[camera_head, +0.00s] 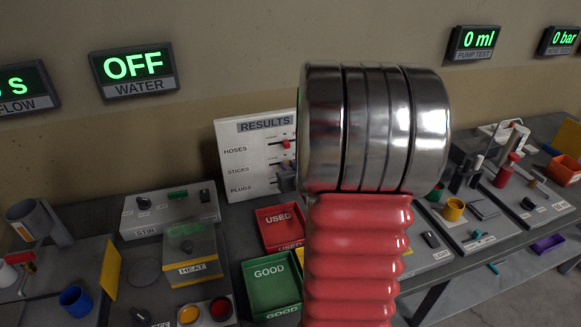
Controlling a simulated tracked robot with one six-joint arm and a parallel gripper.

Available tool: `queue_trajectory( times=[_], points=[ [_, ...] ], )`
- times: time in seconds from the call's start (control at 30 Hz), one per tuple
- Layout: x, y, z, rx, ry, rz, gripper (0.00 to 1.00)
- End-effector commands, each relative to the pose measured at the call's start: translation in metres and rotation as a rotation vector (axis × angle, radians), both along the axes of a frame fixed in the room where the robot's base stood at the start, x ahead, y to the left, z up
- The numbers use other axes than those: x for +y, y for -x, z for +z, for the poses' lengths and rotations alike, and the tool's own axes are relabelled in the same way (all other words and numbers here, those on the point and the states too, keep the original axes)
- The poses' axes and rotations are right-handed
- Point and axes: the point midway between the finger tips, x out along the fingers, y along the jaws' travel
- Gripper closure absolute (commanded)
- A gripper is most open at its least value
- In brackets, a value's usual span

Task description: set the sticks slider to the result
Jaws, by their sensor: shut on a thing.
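The white RESULTS board (236,160) leans at the back of the bench, with rows marked HOSES, STICKS and PLUGS. The red hoses slider (287,144) shows toward the right of its row. My gripper (286,178) shows only as a small dark grey part at the right end of the STICKS row. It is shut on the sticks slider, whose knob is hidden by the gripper. My arm, with red bellows and a shiny metal joint, covers the right part of the board, so the right end of each slot is hidden.
A red USED tray (269,213) and green GOOD tray (256,286) stand below the board. The STIR box (140,210) and HEAT unit (190,250) are at left. A yellow cup (453,209) and other stations stand at right. The WATER display (134,70) reads OFF.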

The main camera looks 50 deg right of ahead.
Motion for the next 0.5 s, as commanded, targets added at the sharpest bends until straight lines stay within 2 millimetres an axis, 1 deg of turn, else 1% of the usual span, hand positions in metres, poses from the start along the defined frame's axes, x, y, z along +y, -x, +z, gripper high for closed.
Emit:
queue_trajectory(
  times=[0.3,0.4,0.5],
  points=[
    [-0.029,0.007,0.000,0.000,0.000,0.001,1.00],
    [-0.035,0.008,0.000,0.000,0.001,0.004,1.00],
    [-0.036,0.008,0.000,0.000,0.000,0.004,1.00]
  ],
)
